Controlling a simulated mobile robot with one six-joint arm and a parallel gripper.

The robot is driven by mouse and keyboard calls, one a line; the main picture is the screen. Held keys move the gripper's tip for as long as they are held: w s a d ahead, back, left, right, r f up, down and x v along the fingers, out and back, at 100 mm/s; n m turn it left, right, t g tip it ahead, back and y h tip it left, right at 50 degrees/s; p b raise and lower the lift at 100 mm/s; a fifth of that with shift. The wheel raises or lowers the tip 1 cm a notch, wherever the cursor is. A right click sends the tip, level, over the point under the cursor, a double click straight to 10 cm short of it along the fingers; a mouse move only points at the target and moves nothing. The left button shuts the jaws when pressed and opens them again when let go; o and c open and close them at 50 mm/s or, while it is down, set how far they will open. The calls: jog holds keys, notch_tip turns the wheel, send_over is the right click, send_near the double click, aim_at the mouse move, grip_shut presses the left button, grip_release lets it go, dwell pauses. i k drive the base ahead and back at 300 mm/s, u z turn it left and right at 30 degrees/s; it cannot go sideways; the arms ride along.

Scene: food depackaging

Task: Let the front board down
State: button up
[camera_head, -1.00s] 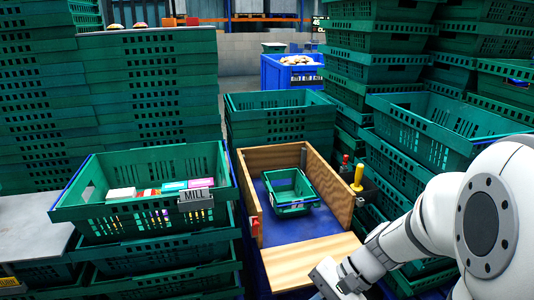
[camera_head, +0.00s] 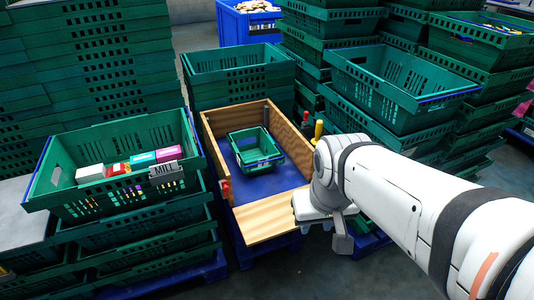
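The wooden box (camera_head: 217,160) has a blue floor and plywood side walls, with its front side open. The front board (camera_head: 270,219), a pale wood panel, lies folded outward from the front floor edge, about flat or slightly sloping. I cannot tell its exact angle. A red latch (camera_head: 226,189) is on the left wall's front end. A red and a yellow handle (camera_head: 318,130) stand by the right wall. My gripper (camera_head: 342,238) hangs just right of the board's right end; contact is unclear. Its fingers are not clear enough to show open or shut.
A small green crate (camera_head: 256,150) sits inside the box. A green crate with packages and a "MILL" label (camera_head: 165,172) stands on a stack at left. Tall green crate stacks (camera_head: 390,95) crowd the right and back. Some bare floor shows in front.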

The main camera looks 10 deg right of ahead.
aim_at(258, 222)
jog(key=z, duration=1.6)
jog(key=k, duration=1.25)
jog(key=u, duration=1.4)
